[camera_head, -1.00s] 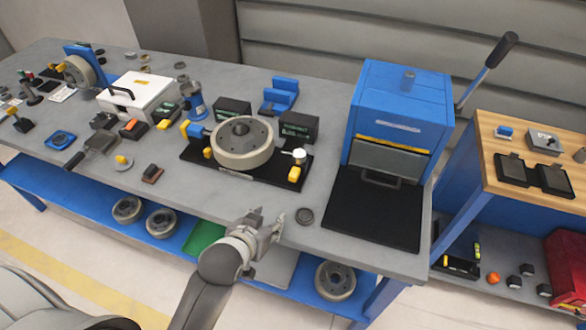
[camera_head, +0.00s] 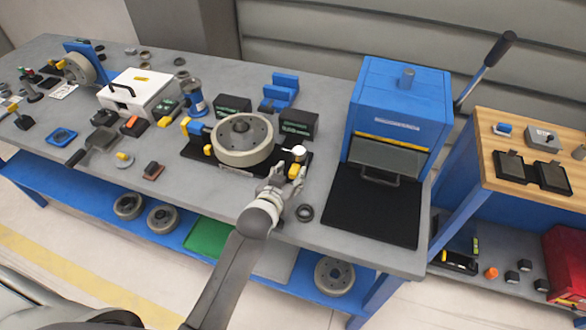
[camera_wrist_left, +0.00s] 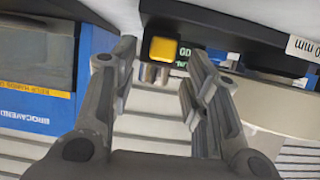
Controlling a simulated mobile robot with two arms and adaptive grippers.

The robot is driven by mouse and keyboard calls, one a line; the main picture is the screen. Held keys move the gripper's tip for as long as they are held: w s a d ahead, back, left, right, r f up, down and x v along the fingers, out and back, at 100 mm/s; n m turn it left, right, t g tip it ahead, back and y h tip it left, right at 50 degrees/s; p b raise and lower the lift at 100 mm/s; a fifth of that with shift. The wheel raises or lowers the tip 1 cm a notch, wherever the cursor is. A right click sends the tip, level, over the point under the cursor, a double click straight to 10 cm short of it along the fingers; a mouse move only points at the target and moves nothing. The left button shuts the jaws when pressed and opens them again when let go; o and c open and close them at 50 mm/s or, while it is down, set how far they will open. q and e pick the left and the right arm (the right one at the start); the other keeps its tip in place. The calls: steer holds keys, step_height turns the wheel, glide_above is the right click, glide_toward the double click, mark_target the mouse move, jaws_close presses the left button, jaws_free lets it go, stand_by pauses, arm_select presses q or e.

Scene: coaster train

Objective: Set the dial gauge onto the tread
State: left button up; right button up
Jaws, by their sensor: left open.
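The dial gauge (camera_head: 298,152), with a small pale round face, stands at the right end of a black fixture base (camera_head: 195,172). A yellow block (camera_head: 294,172) sits just in front of it; this block also shows in the left wrist view (camera_wrist_left: 163,49). A beige wheel (camera_head: 242,150) lies flat on the fixture, its rounded tread facing outward, left of the gauge. My left gripper (camera_head: 282,180) is open and empty at the fixture's front right corner, close to the yellow block. In the left wrist view its open fingers (camera_wrist_left: 160,75) flank the block's area. The gauge face is not clear there.
A dark ring (camera_head: 305,213) lies right of my left gripper. A blue press (camera_head: 400,110) with a black mat (camera_head: 370,210) stands to the right. Black boxes (camera_head: 298,123) stand behind the fixture.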

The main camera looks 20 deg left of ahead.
mark_target(294, 169)
arm_select(q)
steer(key=shift+x, duration=1.6)
jaws_close()
